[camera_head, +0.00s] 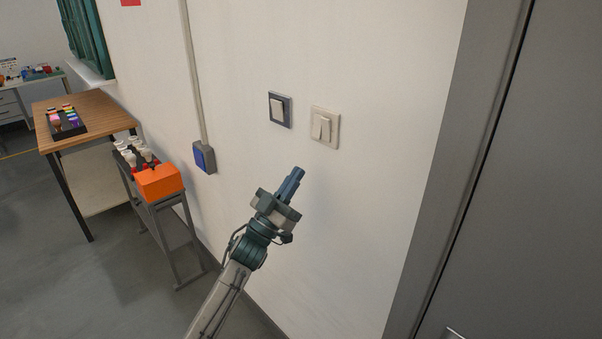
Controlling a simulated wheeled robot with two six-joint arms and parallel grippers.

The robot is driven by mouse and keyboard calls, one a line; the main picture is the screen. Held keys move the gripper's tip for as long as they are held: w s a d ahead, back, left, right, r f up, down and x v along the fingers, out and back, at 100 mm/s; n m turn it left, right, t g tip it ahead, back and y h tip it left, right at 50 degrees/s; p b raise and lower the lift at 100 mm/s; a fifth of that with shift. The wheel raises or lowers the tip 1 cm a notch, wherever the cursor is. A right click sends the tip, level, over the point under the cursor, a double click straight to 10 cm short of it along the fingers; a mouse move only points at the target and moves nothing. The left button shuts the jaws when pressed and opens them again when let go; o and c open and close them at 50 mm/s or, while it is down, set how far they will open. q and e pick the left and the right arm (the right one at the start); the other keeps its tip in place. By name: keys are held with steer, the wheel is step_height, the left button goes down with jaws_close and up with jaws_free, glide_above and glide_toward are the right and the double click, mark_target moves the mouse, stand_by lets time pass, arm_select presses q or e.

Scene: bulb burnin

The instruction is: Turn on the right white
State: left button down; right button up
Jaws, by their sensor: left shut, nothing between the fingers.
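A white double switch (324,127) is on the wall, with two narrow rockers side by side in a pale frame. To its left is a single switch (279,109) with a pale rocker in a dark grey frame. My left gripper (298,172) is shut and empty. Its tip appears just below and left of the white switch, and I see a gap between them in the picture. My right gripper is not in view. I cannot tell from this angle which way each rocker is pressed.
A blue-fronted grey box (204,157) with a conduit is on the wall at left. A small stand with an orange bin (159,182) and a wooden table (85,121) stand further left. A grey door (530,190) is at right. The wall around the switches is clear.

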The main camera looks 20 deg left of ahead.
arm_select(q)
steer(key=b+v, duration=0.1)
steer(key=v, duration=0.3)
steer(key=shift+s+f+b, duration=0.15)
steer(key=shift+f+b, duration=0.1)
steer(key=shift+b, duration=0.15)
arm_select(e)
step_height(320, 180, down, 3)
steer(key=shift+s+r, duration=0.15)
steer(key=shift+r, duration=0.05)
arm_select(q)
steer(key=shift+s, duration=0.1)
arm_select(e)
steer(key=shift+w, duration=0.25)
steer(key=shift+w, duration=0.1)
